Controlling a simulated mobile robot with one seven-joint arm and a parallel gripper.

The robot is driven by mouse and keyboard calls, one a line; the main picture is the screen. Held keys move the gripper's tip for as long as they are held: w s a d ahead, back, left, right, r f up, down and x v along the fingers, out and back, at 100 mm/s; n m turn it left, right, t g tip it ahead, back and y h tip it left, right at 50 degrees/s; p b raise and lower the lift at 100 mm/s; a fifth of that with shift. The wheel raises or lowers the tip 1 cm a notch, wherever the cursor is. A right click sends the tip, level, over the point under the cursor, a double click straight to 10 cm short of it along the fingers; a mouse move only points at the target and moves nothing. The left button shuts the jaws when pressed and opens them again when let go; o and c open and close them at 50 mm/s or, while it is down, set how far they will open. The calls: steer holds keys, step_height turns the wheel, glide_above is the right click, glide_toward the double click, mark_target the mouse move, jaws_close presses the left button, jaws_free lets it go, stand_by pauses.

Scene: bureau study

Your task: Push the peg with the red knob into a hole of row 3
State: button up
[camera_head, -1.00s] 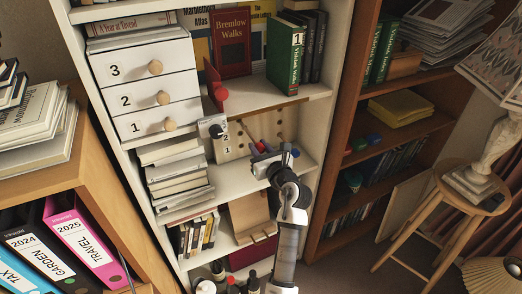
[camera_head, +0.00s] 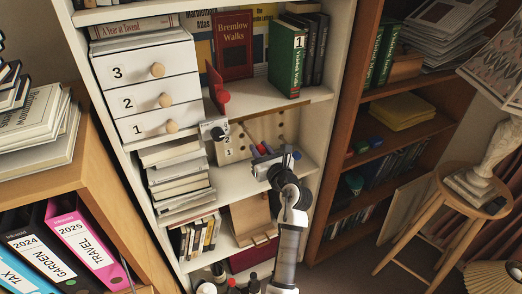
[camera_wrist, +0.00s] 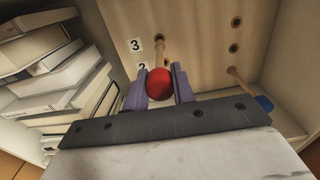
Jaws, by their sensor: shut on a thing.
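The wooden peg board (camera_head: 262,131) stands upright on a bookcase shelf; number labels run down its left edge. In the wrist view the board (camera_wrist: 195,50) shows label 3 (camera_wrist: 135,45) and, partly hidden, label 2 (camera_wrist: 142,66). My gripper (camera_wrist: 162,85), with purple fingers, is shut on the red knob (camera_wrist: 159,83). The peg's wooden shaft (camera_wrist: 160,52) points away toward the board, its far end just right of label 3. I cannot tell whether the tip is inside a hole. In the head view my gripper (camera_head: 262,150) is in front of the board.
A peg with a blue knob (camera_wrist: 264,103) sticks out at the board's right. Stacked books (camera_wrist: 62,75) stand close on the left. White drawers (camera_head: 145,88) and a green book (camera_head: 286,60) are on the shelf above. The bookcase side wall bounds the right.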

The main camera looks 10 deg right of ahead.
mark_target(255, 141)
steer(key=shift+w+a+p, duration=0.2)
steer(key=shift+w+p, duration=0.1)
steer(key=shift+w, duration=0.75)
steer(key=shift+w+a+p, duration=0.2)
steer(key=shift+w+p, duration=0.1)
steer(key=shift+w, duration=0.7)
steer(key=o, duration=1.1)
steer(key=shift+o, duration=0.2)
steer(key=o, duration=0.4)
steer(key=shift+s+d+p, duration=0.3)
steer(key=shift+s+p, duration=0.05)
steer(key=shift+s, duration=1.3)
steer(key=shift+s+d+p, duration=0.35)
steer(key=shift+s+p, duration=0.05)
steer(key=shift+s, duration=1.25)
steer(key=shift+s+d+p, duration=0.3)
steer(key=shift+s+p, duration=0.05)
steer(key=shift+s, duration=1.3)
